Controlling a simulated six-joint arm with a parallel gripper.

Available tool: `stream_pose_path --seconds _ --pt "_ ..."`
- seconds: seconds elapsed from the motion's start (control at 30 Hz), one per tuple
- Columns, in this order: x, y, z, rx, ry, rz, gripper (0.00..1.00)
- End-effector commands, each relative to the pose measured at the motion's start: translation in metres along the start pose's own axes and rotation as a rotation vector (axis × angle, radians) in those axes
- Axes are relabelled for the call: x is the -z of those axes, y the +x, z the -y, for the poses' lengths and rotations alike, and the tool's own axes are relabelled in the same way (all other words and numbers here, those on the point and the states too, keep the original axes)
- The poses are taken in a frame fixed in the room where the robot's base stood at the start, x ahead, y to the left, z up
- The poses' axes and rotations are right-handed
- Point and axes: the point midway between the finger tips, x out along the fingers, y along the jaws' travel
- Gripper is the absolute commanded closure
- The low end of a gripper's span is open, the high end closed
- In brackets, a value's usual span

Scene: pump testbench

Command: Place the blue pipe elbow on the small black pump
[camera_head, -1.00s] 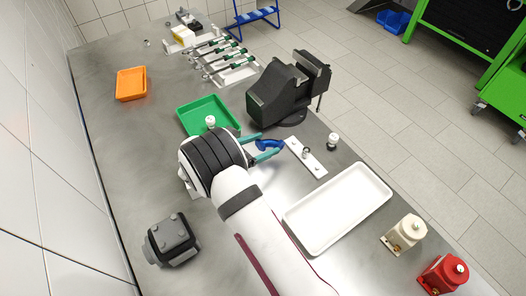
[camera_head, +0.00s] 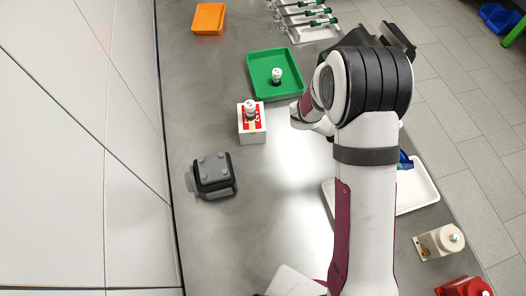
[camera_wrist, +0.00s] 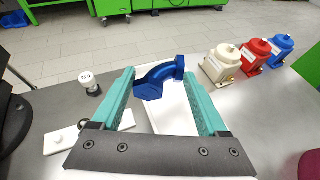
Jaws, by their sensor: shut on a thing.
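The blue pipe elbow (camera_wrist: 160,78) is between the two teal fingers of my gripper (camera_wrist: 157,74) in the wrist view, which are shut on it. In the head view only a bit of the blue elbow (camera_head: 404,160) shows past my arm, by the upper end of the white tray; the fingers are mostly hidden there. A small black-and-grey block with bolt-like knobs, apparently the small black pump (camera_head: 213,173), stands on the left of the table. It is well to the left of my gripper and nothing lies on it.
The white tray (camera_head: 418,192) lies beneath my arm. White (camera_head: 438,242) and red (camera_head: 465,287) pumps stand at the lower right; a blue pump (camera_wrist: 281,45) shows in the wrist view. A white-and-red box (camera_head: 251,125) and green tray (camera_head: 272,92) stand beyond the black pump. The table's centre is clear.

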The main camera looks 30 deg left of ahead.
Motion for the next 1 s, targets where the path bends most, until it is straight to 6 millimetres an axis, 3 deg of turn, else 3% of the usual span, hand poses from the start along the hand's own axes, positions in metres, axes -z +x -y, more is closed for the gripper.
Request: stream_pose_path --seconds 0.13,0.27,0.4,0.5,0.6,0.73,0.9,1.0 --pt "0.004 0.004 0.055 0.361 0.15 0.0 0.88" --pt "0.015 -0.012 0.101 0.706 0.291 0.0 0.88" --pt "0.031 -0.048 0.137 1.081 0.446 0.0 0.88" --pt "0.042 -0.084 0.151 1.34 0.554 0.0 0.88" --pt "0.05 -0.122 0.154 1.585 0.656 0.001 0.88" --pt "0.052 -0.174 0.143 1.877 0.778 0.0 0.88" --pt "0.04 -0.238 0.108 2.22 0.922 -0.004 0.88" --pt "0.028 -0.264 0.086 2.368 0.984 -0.005 0.88"
